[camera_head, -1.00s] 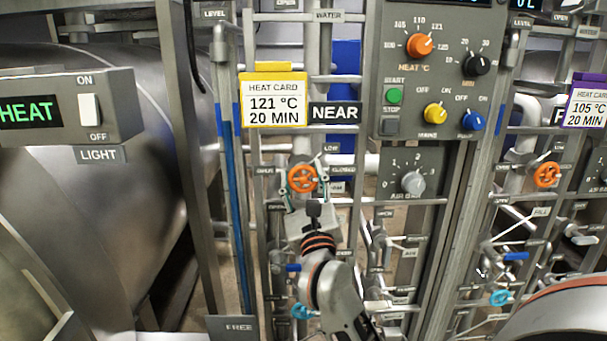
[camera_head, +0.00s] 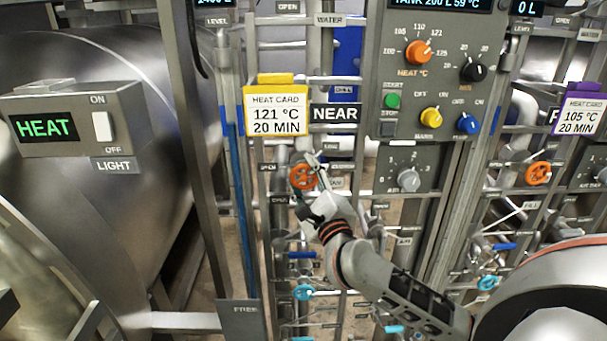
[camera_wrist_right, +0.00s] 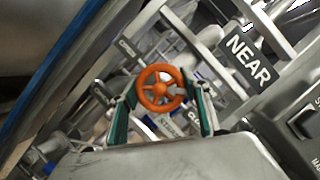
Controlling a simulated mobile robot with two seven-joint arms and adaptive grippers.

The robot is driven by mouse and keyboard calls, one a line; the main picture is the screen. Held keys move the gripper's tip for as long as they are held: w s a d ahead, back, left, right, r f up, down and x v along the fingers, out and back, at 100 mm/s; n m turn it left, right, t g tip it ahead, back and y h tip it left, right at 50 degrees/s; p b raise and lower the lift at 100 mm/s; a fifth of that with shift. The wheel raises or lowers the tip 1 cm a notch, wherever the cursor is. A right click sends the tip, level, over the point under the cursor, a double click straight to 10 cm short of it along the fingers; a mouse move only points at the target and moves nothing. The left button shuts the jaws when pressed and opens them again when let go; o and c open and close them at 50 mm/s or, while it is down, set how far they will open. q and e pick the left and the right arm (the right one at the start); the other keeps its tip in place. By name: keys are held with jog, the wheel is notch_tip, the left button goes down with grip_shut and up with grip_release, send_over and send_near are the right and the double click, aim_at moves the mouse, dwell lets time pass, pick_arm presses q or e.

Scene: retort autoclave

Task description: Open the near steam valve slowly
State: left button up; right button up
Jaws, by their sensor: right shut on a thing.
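The near steam valve is an orange spoked handwheel (camera_head: 303,176) below the NEAR sign in the head view. In the right wrist view the handwheel (camera_wrist_right: 159,88) sits between the two green-lined fingers, its face and spokes showing. My right gripper (camera_head: 311,175) reaches it from the lower right, tilted, and is shut on the wheel's rim. In the wrist view the fingers of the right gripper (camera_wrist_right: 161,100) flank the wheel left and right. A sign below the wheel is partly hidden in the wrist view. My left gripper is not in view.
A yellow-topped heat card (camera_head: 275,110) hangs above the wheel. The control panel (camera_head: 395,70) with knobs stands to the right. A blue handwheel (camera_head: 303,292) and crowded pipes lie below. Another orange wheel (camera_head: 538,173) is further right.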

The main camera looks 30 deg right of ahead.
jog(key=shift+n, duration=0.3)
jog(key=o, duration=1.1)
jog(key=shift+o, duration=0.2)
jog(key=v, duration=1.2)
jog(key=shift+r, duration=0.1)
dwell(0.6)
